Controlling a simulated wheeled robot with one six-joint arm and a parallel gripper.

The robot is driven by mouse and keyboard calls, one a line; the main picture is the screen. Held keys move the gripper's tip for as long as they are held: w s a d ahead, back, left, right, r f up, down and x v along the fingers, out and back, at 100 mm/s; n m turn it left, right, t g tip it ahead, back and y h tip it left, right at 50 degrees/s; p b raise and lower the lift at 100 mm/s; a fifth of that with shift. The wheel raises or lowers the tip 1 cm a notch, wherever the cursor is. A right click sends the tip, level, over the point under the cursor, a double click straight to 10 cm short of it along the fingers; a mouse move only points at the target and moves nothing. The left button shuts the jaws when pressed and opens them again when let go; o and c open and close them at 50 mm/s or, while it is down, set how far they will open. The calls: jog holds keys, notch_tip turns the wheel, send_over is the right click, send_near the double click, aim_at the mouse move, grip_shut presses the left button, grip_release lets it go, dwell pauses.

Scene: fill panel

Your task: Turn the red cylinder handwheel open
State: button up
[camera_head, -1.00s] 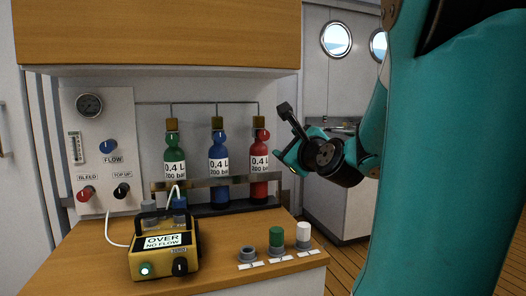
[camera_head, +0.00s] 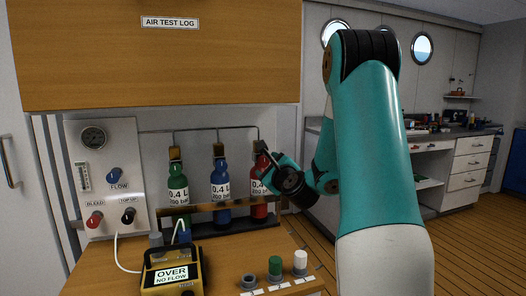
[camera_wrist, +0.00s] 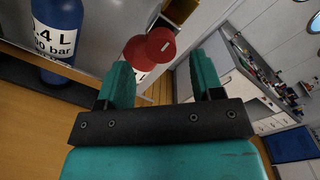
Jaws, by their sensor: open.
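The red cylinder (camera_head: 259,211) stands at the right end of the row of three cylinders in the head view, its upper part partly covered by my gripper. In the wrist view its round red handwheel (camera_wrist: 161,45), with a small white mark, shows ahead of the opening between my fingers. My gripper (camera_head: 267,165) is beside the top of the red cylinder. In the wrist view its two teal fingers (camera_wrist: 164,72) are apart, with no hold on the handwheel. I cannot tell whether a finger touches it.
The blue cylinder (camera_head: 220,182) and the green cylinder (camera_head: 177,186) stand to the left. A wooden cabinet (camera_head: 160,60) overhangs the row. A yellow box (camera_head: 172,270) and several knobs, including a green one (camera_head: 275,266), occupy the counter. The gauge panel (camera_head: 105,160) is farther left.

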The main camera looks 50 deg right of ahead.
aim_at(265, 163)
jog(key=p+x, duration=0.1)
jog(key=x, duration=0.4)
jog(key=shift+p, duration=0.4)
jog(key=c, duration=0.9)
